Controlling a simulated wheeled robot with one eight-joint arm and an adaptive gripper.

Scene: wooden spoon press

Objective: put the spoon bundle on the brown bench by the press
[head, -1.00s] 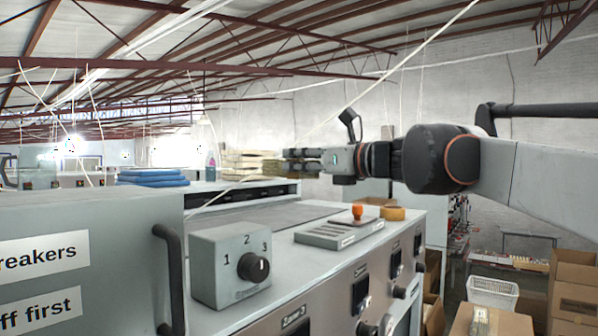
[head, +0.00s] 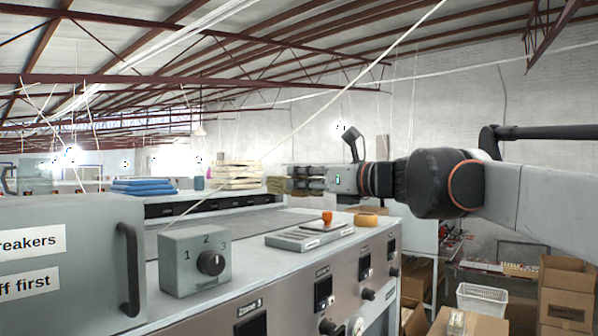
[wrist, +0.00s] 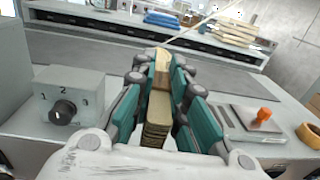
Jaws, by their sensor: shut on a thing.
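The spoon bundle (wrist: 158,105) is a tan, flat-sided wooden stack. It lies lengthwise between the teal finger pads of my gripper (wrist: 162,78) in the wrist view, and the fingers are shut on it. In the head view my gripper (head: 300,180) points left, with the tan end of the bundle (head: 277,185) showing past the fingertips. It appears held above the grey press (head: 340,262), touching nothing else that I can see. I cannot pick out the brown bench in either view.
On the press are a dial box (head: 195,262), a grey block with an orange knob (head: 327,217) and a tape roll (head: 366,219). Blue stacked cloths (head: 143,186) and pale stacks (head: 236,172) stand behind. Cardboard boxes (head: 567,290) and a white basket (head: 482,299) are at right.

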